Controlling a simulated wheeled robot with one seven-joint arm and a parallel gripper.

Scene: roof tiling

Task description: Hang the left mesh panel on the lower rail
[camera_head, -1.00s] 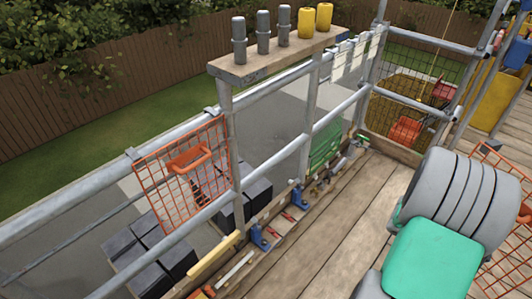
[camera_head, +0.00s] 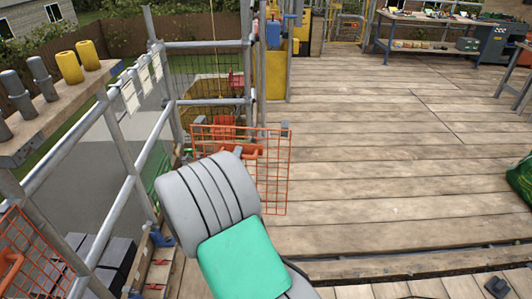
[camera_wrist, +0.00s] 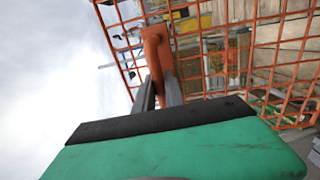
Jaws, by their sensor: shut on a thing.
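An orange mesh panel (camera_head: 276,182) is held up over the deck by its orange handle; the same mesh shows close up in the wrist view (camera_wrist: 262,52). My gripper (camera_wrist: 160,92) is shut on the handle (camera_wrist: 154,52). In the head view my grey and green arm hides the fingers and part of the panel. Grey hooks show at the panel's top edge. A second orange mesh panel (camera_head: 38,262) hangs on the scaffold railing at the left edge, partly cut off. The upper rail (camera_head: 66,143) and lower rail (camera_head: 123,198) run along the left side.
A plank shelf (camera_head: 45,118) with grey and yellow cylinders stands over the railing. Scaffold posts and a yellow bin (camera_head: 270,75) stand behind the held panel. A workbench (camera_head: 440,25) is at the back right.

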